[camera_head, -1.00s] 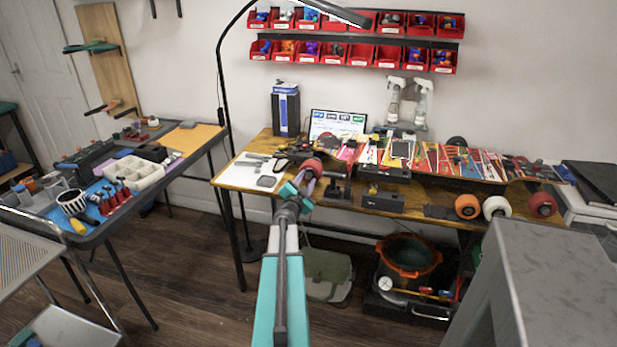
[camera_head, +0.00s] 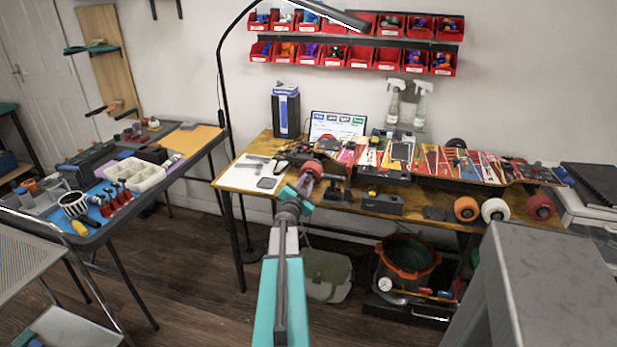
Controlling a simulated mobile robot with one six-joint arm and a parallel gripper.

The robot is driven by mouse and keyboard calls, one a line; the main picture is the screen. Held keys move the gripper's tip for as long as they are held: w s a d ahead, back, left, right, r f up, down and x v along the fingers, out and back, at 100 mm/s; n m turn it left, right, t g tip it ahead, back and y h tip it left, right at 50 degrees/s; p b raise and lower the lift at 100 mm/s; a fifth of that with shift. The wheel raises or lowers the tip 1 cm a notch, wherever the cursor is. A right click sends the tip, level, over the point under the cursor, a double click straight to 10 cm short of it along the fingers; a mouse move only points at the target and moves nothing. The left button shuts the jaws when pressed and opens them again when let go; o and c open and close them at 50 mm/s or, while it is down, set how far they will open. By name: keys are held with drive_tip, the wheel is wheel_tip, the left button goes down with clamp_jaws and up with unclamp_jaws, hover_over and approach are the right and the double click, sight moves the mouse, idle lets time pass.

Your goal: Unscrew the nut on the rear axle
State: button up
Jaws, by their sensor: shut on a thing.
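The skateboard (camera_head: 430,160) with a colourful graphic lies along the workbench. At its left end is a truck with a red wheel (camera_head: 313,167). An orange wheel (camera_head: 466,208), a white wheel (camera_head: 495,209) and another red wheel (camera_head: 541,206) sit at the bench's front right. My gripper (camera_head: 306,183) is at the left end of the board, just in front of the left red wheel. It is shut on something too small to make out. The axle end and nut cannot be made out there.
The workbench (camera_head: 232,180) carries a white sheet with small tools, a blue box (camera_head: 286,110) and a tablet. A lamp (camera_head: 335,16) arches above. A grey cabinet (camera_head: 560,270) stands at right.

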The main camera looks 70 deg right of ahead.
drive_tip(key=shift+r+n+p, duration=0.15)
drive_tip(key=shift+n+p, duration=1.95)
drive_tip(key=shift+p, duration=0.8)
drive_tip(key=shift+n, duration=0.3)
drive_tip(key=shift+n+p, duration=0.5)
drive_tip(key=shift+p, duration=0.55)
drive_tip(key=n+p, duration=0.2)
drive_tip(key=p, duration=0.1)
drive_tip(key=shift+n+p, duration=1.1)
drive_tip(key=shift+p, duration=0.05)
drive_tip(key=shift+n, duration=0.3)
drive_tip(key=shift+p, duration=0.5)
